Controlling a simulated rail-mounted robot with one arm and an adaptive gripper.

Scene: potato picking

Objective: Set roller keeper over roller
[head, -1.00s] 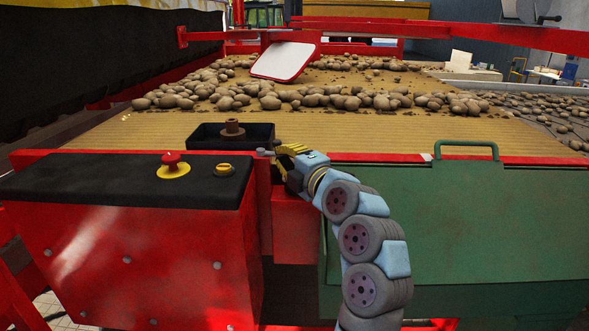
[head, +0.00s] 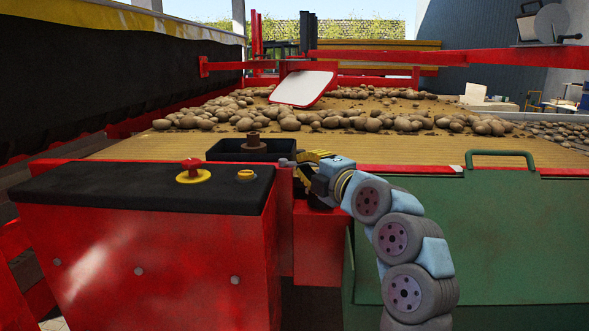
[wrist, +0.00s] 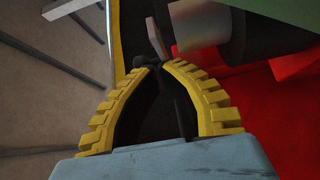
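My gripper (head: 303,163) reaches left over the red frame between the black-topped control box and the green cover. In the wrist view its yellow fingers (wrist: 160,65) curve inward and their tips are almost together. A small dark piece lies at the tips, but whether it is gripped is unclear. In the head view a small grey rounded part (head: 286,162) sits just left of the fingers. I cannot identify the roller keeper with certainty.
A black tray (head: 222,151) holding a brown part (head: 254,142) stands behind the control box (head: 140,190), which carries a red button (head: 193,169). The green cover (head: 490,215) is at right. Potatoes (head: 290,123) lie on the belt behind.

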